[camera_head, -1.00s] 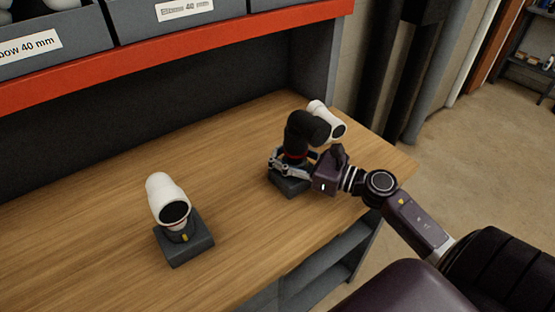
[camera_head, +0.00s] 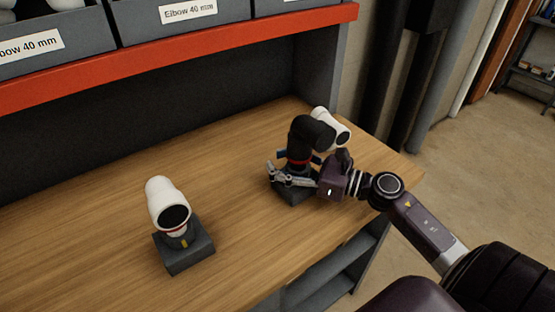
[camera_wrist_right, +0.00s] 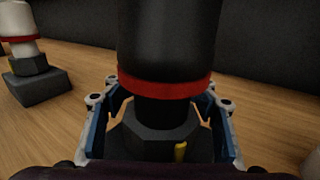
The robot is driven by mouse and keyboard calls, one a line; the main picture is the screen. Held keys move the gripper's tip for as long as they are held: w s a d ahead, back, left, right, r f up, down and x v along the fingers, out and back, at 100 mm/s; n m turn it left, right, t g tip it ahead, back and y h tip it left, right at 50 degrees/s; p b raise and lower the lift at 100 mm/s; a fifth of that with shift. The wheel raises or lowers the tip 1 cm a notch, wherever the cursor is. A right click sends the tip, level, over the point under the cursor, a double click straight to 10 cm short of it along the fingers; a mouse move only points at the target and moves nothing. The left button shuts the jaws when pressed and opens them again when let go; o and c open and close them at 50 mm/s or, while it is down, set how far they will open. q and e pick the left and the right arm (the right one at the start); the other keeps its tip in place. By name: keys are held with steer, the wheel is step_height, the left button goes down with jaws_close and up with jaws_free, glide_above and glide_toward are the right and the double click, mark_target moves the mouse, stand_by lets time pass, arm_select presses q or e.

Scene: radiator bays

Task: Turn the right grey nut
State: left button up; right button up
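The right grey nut (camera_wrist_right: 150,140) is a dark hex nut with a yellow mark, below a black elbow fitting (camera_head: 304,137) with a red ring. It also shows in the right wrist view's centre, where the black pipe (camera_wrist_right: 170,45) rises above it. My right gripper (camera_wrist_right: 160,108) is open around the nut, one blue-padded finger on each side with visible gaps. In the head view my right gripper (camera_head: 279,163) reaches in from the right at the fitting's foot. The nut is mostly hidden there. My left gripper is not in view.
A white elbow on another dark base (camera_head: 188,255) stands at left on the wooden bench (camera_head: 110,220). Another white elbow (camera_head: 322,116) is close behind the black one. A red shelf edge (camera_head: 200,43) with grey bins hangs above. The bench between the fittings is clear.

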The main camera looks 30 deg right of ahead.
steer(key=shift+d, duration=0.1)
steer(key=v, duration=1.2)
